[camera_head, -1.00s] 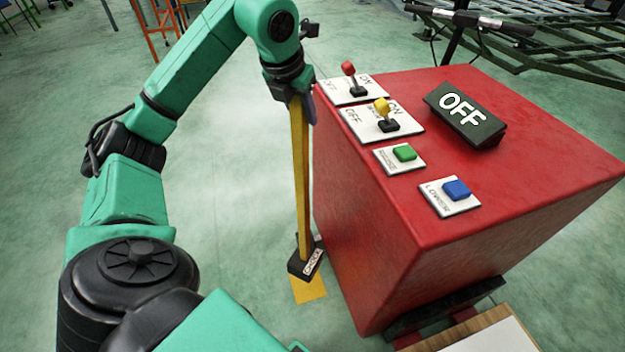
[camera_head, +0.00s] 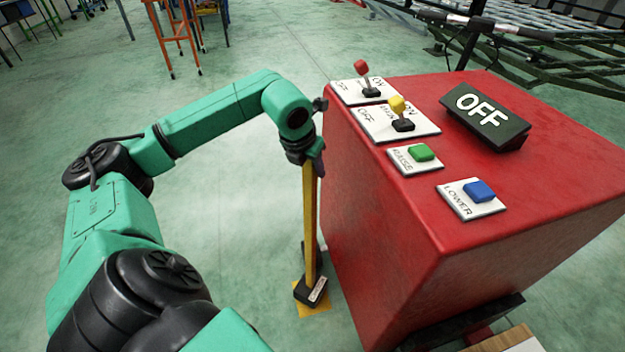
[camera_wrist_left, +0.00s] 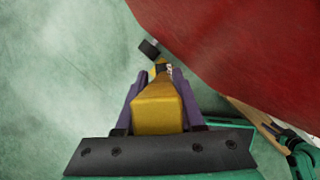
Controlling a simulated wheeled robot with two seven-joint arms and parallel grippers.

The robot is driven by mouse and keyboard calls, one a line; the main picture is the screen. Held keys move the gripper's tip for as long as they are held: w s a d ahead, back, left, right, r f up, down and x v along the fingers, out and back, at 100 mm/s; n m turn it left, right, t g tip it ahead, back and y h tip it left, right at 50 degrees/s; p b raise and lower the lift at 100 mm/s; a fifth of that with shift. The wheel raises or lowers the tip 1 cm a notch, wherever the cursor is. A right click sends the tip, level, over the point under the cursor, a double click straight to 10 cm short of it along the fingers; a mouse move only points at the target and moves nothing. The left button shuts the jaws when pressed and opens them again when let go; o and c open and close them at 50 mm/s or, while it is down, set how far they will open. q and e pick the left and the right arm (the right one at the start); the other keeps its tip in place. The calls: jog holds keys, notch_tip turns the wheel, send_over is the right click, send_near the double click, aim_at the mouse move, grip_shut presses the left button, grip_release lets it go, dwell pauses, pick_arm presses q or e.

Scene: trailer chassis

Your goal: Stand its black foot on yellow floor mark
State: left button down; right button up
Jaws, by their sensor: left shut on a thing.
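A yellow post (camera_head: 310,215) with a black foot (camera_head: 308,291) stands close to upright beside the red cabinet. My left gripper (camera_head: 312,160) is shut on the top of the post. In the left wrist view the purple fingers lie on both sides of the post (camera_wrist_left: 158,113), which runs down away from the camera. The yellow floor mark (camera_head: 313,311) shows around the lower edges of the foot, which hides much of it. I cannot tell whether the foot touches the floor.
The red cabinet (camera_head: 375,220) stands close on the right of the post, with levers, a green button (camera_head: 421,152), a blue button (camera_head: 480,191) and an OFF sign (camera_head: 486,112) on top. A small dark block (camera_wrist_left: 148,48) lies near the foot. The floor at left is clear.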

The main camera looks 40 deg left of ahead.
pick_arm(q)
notch_tip(320, 180, down, 4)
jog(key=shift+b, duration=0.3)
pick_arm(e)
jog(key=shift+w+a+r, duration=0.2)
jog(key=shift+w+r, duration=0.25)
jog(key=shift+r, duration=0.15)
jog(key=shift+w, duration=0.1)
pick_arm(q)
jog(key=c, duration=0.5)
grip_release()
jog(key=shift+s, duration=0.1)
pick_arm(e)
jog(key=shift+r, duration=0.1)
jog(key=shift+a, duration=0.1)
pick_arm(q)
jog(key=v, duration=1.1)
jog(key=shift+d+r, duration=0.1)
jog(key=shift+s+r, duration=0.15)
jog(key=shift+r, duration=0.25)
pick_arm(e)
jog(key=shift+s+d+f, duration=0.2)
jog(key=shift+f, duration=0.2)
jog(key=shift+w+r, duration=0.1)
